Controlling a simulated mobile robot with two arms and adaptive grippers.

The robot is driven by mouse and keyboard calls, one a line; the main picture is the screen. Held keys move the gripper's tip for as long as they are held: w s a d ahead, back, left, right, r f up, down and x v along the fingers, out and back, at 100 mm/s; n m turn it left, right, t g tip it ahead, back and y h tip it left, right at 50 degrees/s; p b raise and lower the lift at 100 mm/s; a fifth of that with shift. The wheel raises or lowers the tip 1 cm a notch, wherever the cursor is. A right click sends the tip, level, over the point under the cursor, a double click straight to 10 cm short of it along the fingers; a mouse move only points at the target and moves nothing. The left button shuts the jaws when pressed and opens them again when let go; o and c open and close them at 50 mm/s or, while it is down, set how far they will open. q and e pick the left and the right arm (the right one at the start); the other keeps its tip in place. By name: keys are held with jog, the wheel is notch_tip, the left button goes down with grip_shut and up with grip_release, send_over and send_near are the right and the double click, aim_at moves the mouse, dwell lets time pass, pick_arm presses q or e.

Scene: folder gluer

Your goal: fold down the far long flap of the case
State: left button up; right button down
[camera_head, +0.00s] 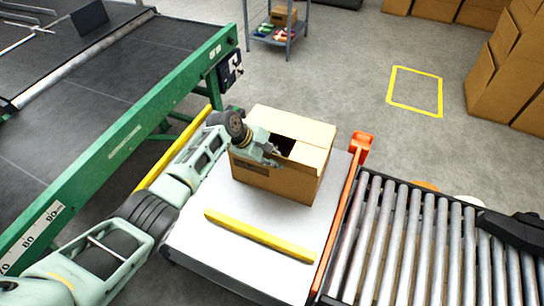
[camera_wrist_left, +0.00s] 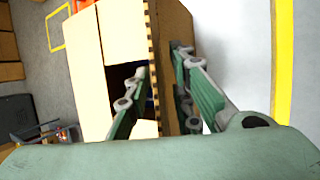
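The case (camera_head: 277,184) is a brown carton on a white-topped table. In the head view its far long flap (camera_head: 295,123) shows as a pale panel across the far half of the top; I cannot tell whether it lies fully flat. A pale panel at the right end (camera_head: 311,158) lies beside a dark opening (camera_head: 283,144). My left gripper (camera_head: 272,153) is at the case's near side. In the left wrist view my left gripper (camera_wrist_left: 160,75) has its fingers apart, straddling a cardboard panel with a fluted edge (camera_wrist_left: 153,60), one finger by the opening.
A yellow bar (camera_head: 258,236) lies on the near part of the table (camera_head: 205,250). An orange rail (camera_head: 338,225) and roller conveyor (camera_head: 400,240) adjoin on the right. A green-framed belt machine (camera_head: 125,135) stands left. Floor beyond the case is clear up to a shelf (camera_head: 280,30).

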pick_arm(q)
jog(key=v, duration=1.2)
jog(key=shift+c, duration=0.5)
